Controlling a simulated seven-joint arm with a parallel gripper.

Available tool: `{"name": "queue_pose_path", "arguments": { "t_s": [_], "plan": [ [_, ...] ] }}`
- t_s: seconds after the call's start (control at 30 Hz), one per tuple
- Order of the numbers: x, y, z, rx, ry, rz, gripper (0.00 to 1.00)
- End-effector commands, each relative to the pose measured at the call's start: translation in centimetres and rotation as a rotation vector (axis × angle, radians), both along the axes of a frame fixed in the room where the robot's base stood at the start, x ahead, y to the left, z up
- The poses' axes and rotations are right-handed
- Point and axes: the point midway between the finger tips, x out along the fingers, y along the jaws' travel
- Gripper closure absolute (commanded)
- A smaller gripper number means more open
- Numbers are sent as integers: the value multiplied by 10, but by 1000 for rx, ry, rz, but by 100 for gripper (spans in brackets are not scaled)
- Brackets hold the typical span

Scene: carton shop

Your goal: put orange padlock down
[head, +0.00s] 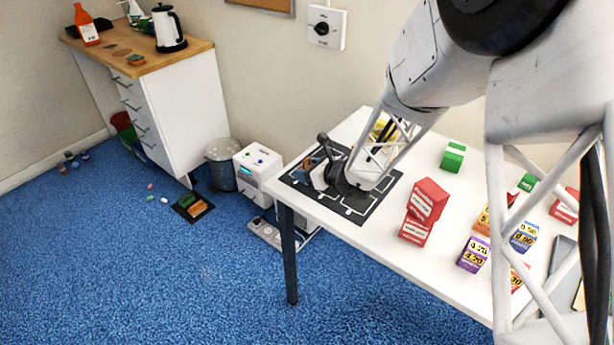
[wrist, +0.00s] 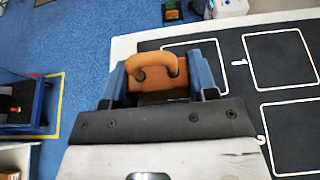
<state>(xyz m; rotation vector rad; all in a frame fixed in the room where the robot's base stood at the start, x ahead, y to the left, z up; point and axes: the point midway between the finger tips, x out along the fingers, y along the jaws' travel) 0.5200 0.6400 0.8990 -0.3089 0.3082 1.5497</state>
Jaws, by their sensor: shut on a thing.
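The orange padlock (wrist: 158,72) shows in the wrist view between the two blue fingers of my gripper (wrist: 162,82), its rounded shackle towards the top of the picture. My gripper is shut on it. In the head view my gripper (head: 322,172) is low over the left part of the black mat (head: 358,212) with white outlines, on the white table. The padlock is mostly hidden there by the gripper, and I cannot tell whether it touches the mat. In the wrist view the mat (wrist: 222,50) lies to the right, with empty outlined squares.
Stacked red cartons (head: 420,212), a green carton (head: 453,157) and purple-and-yellow price-marked cartons (head: 473,254) stand right of the mat on the table (head: 330,228). Beyond the table's left edge are a white machine (head: 258,172), a bin (head: 221,165) and blue carpet.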

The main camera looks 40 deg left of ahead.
Motion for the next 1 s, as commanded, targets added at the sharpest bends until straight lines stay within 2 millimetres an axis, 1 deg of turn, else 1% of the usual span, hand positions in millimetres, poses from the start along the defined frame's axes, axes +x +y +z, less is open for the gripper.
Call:
{"name": "queue_pose_path", "arguments": {
  "t_s": [0.1,0.27,0.77,0.8,0.93,1.0],
  "plan": [
    [0,0,-12,-1,2,-1,80],
    [0,0,-22,1,1,0,80],
    [0,0,-27,1,0,0,80],
    [0,0,-27,0,0,0,41],
    [0,0,-27,0,0,0,21],
    [0,0,-27,0,0,0,21]
  ]
}}
